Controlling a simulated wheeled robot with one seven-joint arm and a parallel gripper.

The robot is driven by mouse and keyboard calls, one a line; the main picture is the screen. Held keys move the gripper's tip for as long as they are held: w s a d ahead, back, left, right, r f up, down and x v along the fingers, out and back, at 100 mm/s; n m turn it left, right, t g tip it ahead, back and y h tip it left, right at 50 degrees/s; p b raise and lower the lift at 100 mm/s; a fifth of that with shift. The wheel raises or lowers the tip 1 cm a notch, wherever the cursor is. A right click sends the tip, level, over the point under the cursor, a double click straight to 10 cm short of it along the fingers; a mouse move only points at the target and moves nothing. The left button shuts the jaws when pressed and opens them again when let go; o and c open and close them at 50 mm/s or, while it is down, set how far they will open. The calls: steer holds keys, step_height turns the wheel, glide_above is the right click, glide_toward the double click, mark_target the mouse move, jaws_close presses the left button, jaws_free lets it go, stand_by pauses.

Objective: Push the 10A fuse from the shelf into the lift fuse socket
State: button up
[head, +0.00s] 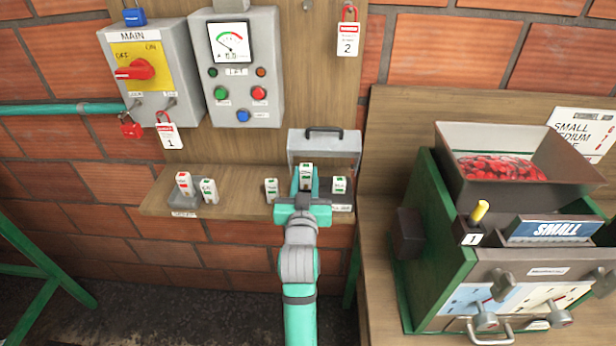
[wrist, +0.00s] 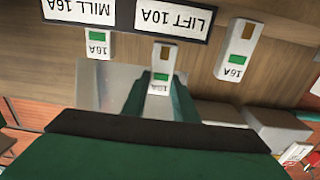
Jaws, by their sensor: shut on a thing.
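My gripper (head: 304,192) is shut on a white fuse with a green mark (head: 306,172), upright between the fingers. In the wrist view the held fuse (wrist: 162,65) lies between the green fingers, its small lettering seeming to read 10A. The LIFT 10A label (wrist: 160,16) shows upside down close to it. In the head view the gripper and fuse are at the front of the grey fuse box (head: 325,148), whose handled cover is at the back. The lift socket is hidden, so I cannot tell whether the fuse is seated in it.
A 16A fuse (head: 339,186) stands close on the right, by the MILL 16A label (wrist: 78,12). Another 16A fuse (head: 271,190) stands to the left on the wooden shelf (head: 238,200). The green pulper (head: 430,210) is right.

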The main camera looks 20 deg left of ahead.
mark_target(306, 186)
steer(key=shift+w+f, duration=0.1)
steer(key=shift+f, duration=0.3)
steer(key=shift+d, duration=0.1)
stand_by(0.4)
steer(key=shift+f, duration=0.1)
steer(key=shift+a+f, duration=0.15)
steer(key=shift+a, duration=0.15)
steer(key=shift+f, duration=0.1)
steer(key=shift+d+f, duration=0.25)
steer(key=shift+f, duration=0.25)
stand_by(0.9)
steer(key=shift+a+f, duration=0.1)
steer(key=shift+f, duration=0.75)
stand_by(1.1)
